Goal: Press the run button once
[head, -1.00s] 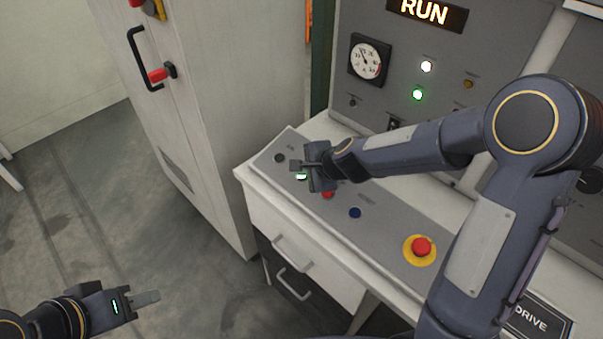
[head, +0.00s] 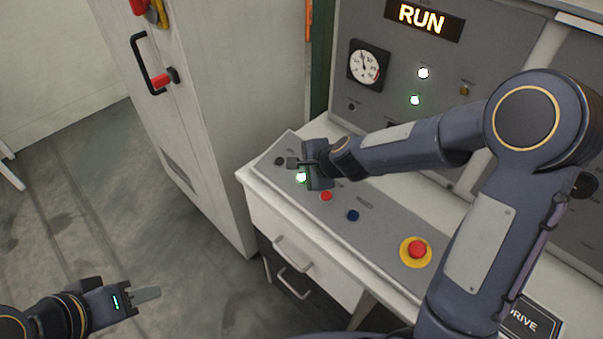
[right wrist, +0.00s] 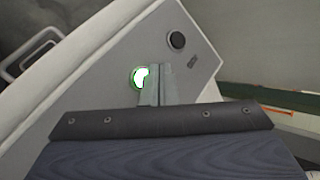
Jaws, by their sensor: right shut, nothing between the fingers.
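The run button is a round button glowing white-green (head: 301,177) on the sloped grey control panel (head: 378,231). In the right wrist view the lit button (right wrist: 139,77) is partly covered by my fingertips. My right gripper (head: 292,163) is shut and empty, with its fingertips over or beside this button; I cannot tell whether they touch it. The shut fingers also show in the right wrist view (right wrist: 157,84). My left gripper (head: 147,294) hangs over the floor at lower left, away from the panel; its fingers overlap, so its opening is unclear.
A dark button (head: 279,161), a red button (head: 326,196), a blue button (head: 353,215) and a red emergency stop (head: 417,249) share the panel. The display (head: 423,19) reads RUN, and a green lamp (head: 415,100) glows. A tall cabinet (head: 205,100) stands left.

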